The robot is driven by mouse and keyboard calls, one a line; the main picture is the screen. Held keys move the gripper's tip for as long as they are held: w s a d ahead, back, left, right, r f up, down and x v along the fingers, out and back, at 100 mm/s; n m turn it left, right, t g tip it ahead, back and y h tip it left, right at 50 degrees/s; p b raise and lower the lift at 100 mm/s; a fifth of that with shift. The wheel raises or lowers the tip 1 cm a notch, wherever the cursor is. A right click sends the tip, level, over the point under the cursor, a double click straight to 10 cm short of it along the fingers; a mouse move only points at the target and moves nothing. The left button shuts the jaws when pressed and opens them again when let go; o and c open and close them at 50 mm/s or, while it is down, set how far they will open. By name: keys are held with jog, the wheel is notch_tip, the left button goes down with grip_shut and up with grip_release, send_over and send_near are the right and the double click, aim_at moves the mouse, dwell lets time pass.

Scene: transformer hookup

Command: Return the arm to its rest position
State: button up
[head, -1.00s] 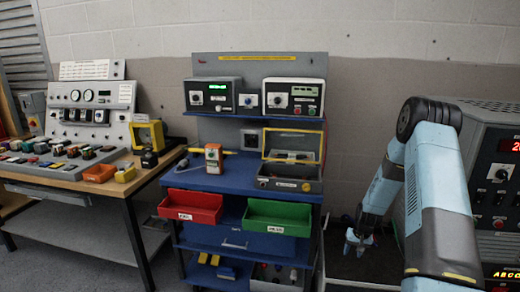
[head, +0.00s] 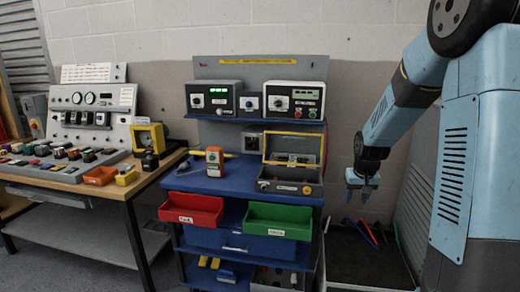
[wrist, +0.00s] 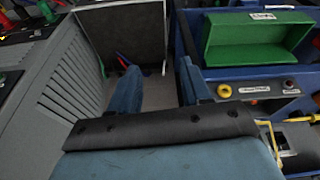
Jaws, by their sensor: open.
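My arm (head: 400,100) reaches in from the right of the head view, bent at the elbow, with its lower part hanging down and to the left. My gripper (head: 361,200) points down in the space to the right of the blue workbench (head: 240,172), apart from it. In the wrist view my gripper's two blue fingers (wrist: 160,92) stand apart with nothing between them. Nothing is held.
A red bin (head: 190,210) and a green bin (head: 278,222) hang on the bench front; the green bin (wrist: 258,38) also shows in the wrist view. An open case (head: 290,185) sits on the bench. A grey cabinet (wrist: 55,85) and dark tray (head: 365,262) are nearby.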

jog(key=s+a+r+t, duration=0.1)
jog(key=s+a+r, duration=0.2)
jog(key=s+r, duration=0.4)
jog(key=s+a+r, duration=0.2)
jog(key=s+r, duration=0.5)
jog(key=s+a+r, duration=0.1)
jog(key=s+r, duration=0.1)
jog(key=s, duration=0.6)
jog(key=s+a+r+n+t, duration=0.1)
jog(key=s+a+r, duration=0.1)
jog(key=s, duration=0.6)
jog(key=shift+s, duration=0.3)
jog(key=shift+a+r, duration=0.1)
jog(key=shift+c, duration=0.5)
